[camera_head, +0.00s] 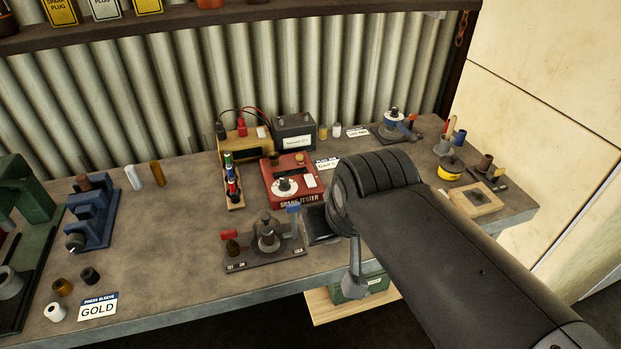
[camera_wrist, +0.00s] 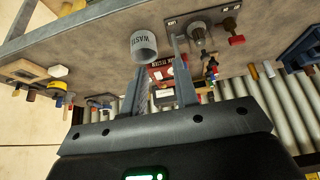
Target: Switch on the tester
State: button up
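The red spark tester (camera_head: 270,190) sits on the bench in the head view. It has a white dial (camera_head: 284,186) with a dark knob, a pale rectangular part on its right side, and a brown cap at the back. In the wrist view the tester (camera_wrist: 158,72) shows small and partly hidden, beyond the gap between my fingers. My gripper (camera_wrist: 158,58) is open and empty, with two grey fingers apart. In the head view my arm comes from the lower right and hides most of my gripper, which is in front of the tester and to its right.
A fixture with red and blue handles (camera_head: 268,250) stands before the tester. A pen rack (camera_head: 233,190), a yellow box with cables (camera_head: 240,147) and a dark battery (camera_head: 295,135) are close by. A WASTE cup (camera_wrist: 145,45) shows near my fingers. The left bench middle is clear.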

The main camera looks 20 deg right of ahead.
jog(key=shift+w+r, duration=0.15)
jog(key=shift+w, duration=0.2)
jog(key=shift+c, duration=0.8)
jog(key=shift+g, duration=0.4)
jog(key=w, duration=0.4)
jog(key=w+d+r, duration=0.1)
jog(key=w, duration=0.3)
jog(key=w+d+r, duration=0.1)
jog(key=w, duration=0.4)
jog(key=shift+d+r, duration=0.1)
jog(key=shift+r, duration=0.1)
grip_shut()
jog(key=w+d+f, duration=0.1)
jog(key=w, duration=0.6)
jog(key=w+d+f, duration=0.2)
jog(key=w, duration=0.4)
jog(key=shift+w+d+g, duration=0.3)
jog(key=shift+w+g, duration=0.05)
jog(key=shift+g, duration=0.05)
jog(key=shift+f, duration=0.1)
